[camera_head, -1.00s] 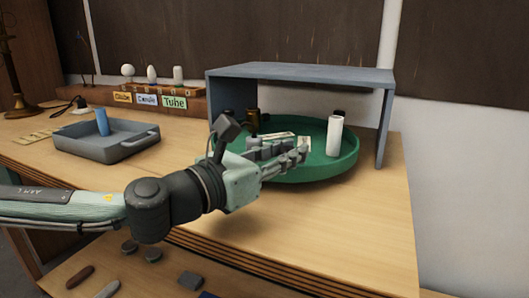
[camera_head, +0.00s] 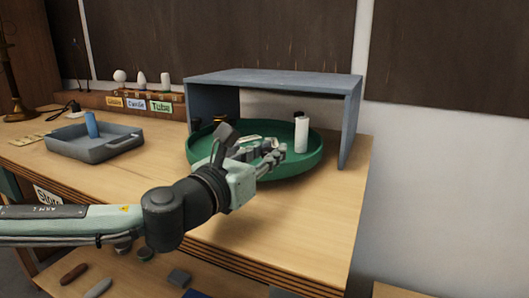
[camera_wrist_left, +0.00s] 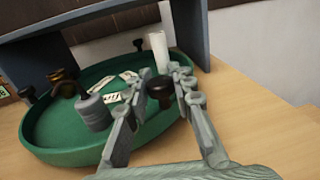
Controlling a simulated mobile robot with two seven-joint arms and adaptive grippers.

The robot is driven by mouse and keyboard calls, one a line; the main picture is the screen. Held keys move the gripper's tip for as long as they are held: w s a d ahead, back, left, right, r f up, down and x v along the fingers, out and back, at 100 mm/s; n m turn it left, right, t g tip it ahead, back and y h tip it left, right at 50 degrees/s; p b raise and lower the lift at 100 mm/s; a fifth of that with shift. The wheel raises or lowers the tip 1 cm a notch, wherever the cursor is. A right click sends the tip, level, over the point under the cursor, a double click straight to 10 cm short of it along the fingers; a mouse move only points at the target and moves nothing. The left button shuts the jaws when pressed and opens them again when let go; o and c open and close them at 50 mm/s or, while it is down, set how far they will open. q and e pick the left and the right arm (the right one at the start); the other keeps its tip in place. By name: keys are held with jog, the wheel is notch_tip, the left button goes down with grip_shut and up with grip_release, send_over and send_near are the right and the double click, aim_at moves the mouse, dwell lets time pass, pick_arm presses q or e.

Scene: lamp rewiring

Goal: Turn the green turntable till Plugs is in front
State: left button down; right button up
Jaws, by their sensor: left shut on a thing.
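The green turntable (camera_head: 292,168) is a round tray with a raised rim, under a grey-blue shelf. It also shows in the left wrist view (camera_wrist_left: 70,155). It carries a white cylinder (camera_head: 301,134), pale label cards (camera_head: 250,140), a grey rounded part (camera_wrist_left: 93,112) and a brass-coloured part (camera_wrist_left: 62,78). Black knobs stand around its rim. My left gripper (camera_head: 268,150) is at the near side of the rim, its fingers closed around a black knob (camera_wrist_left: 160,90). The writing on the cards is too small to read. My right gripper is not in view.
The grey-blue shelf (camera_head: 275,78) stands over the turntable, with side walls left and right. A grey tray (camera_head: 92,152) with a blue cylinder (camera_head: 92,125) is to the left. Bulbs and labels line a wooden rack (camera_head: 110,100). The bench front is clear.

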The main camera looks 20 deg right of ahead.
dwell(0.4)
pick_arm(q)
jog(key=c, duration=1.3)
grip_release()
jog(key=v, duration=1.2)
jog(key=shift+s, duration=0.1)
